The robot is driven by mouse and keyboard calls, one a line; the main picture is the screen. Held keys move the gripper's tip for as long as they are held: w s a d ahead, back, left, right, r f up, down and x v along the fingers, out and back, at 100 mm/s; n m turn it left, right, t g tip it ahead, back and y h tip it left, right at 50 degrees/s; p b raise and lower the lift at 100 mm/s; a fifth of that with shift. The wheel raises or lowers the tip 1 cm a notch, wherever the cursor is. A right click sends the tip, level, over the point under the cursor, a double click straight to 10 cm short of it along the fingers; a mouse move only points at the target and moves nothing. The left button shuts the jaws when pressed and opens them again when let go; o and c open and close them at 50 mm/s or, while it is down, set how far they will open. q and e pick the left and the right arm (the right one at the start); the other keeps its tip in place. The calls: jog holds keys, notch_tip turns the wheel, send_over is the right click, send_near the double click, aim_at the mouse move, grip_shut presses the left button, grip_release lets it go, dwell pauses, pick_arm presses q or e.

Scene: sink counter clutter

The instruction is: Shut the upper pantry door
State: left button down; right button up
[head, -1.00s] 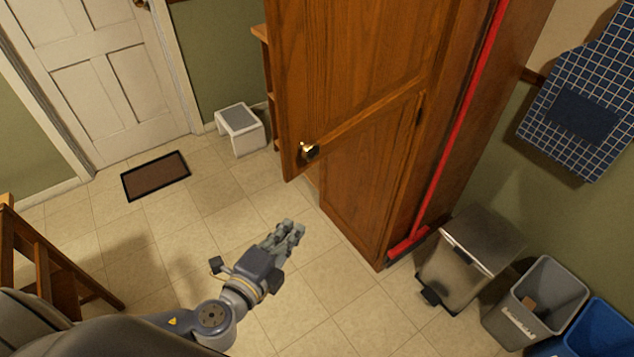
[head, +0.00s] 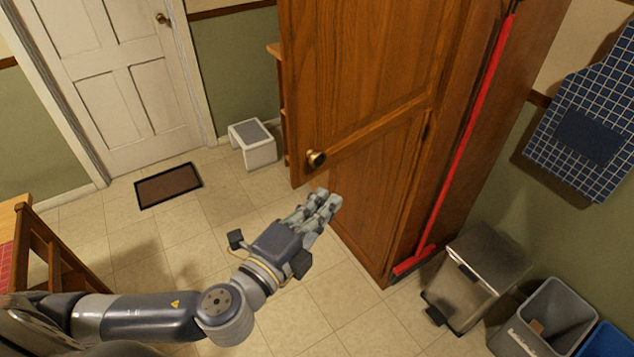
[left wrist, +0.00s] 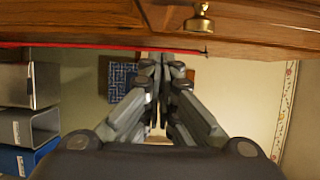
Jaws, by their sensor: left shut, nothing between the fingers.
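The upper pantry door (head: 365,70) is brown wood with a brass knob (head: 316,159) near its lower left corner. It stands ajar, its lower edge slanting out over the lower pantry door (head: 378,190). My left gripper (head: 326,202) is shut and empty, just below and slightly right of the knob in the head view. No contact with the door can be made out. In the left wrist view, the closed fingertips (left wrist: 161,62) are at the middle and the knob (left wrist: 199,20) hangs at the top. My right gripper is out of view.
A red broom (head: 465,140) leans along the pantry's right side. A metal bin (head: 478,275) and a grey bin (head: 548,318) stand at the right. A white step stool (head: 253,145) and a brown mat (head: 168,185) lie beyond.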

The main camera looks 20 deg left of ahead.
pick_arm(q)
jog(key=w+a, duration=0.1)
jog(key=w+a+p, duration=0.1)
jog(key=w, duration=0.1)
jog(key=w+a+p, duration=0.1)
jog(key=w, duration=0.1)
jog(key=shift+r, duration=0.1)
jog(key=shift+d, duration=0.1)
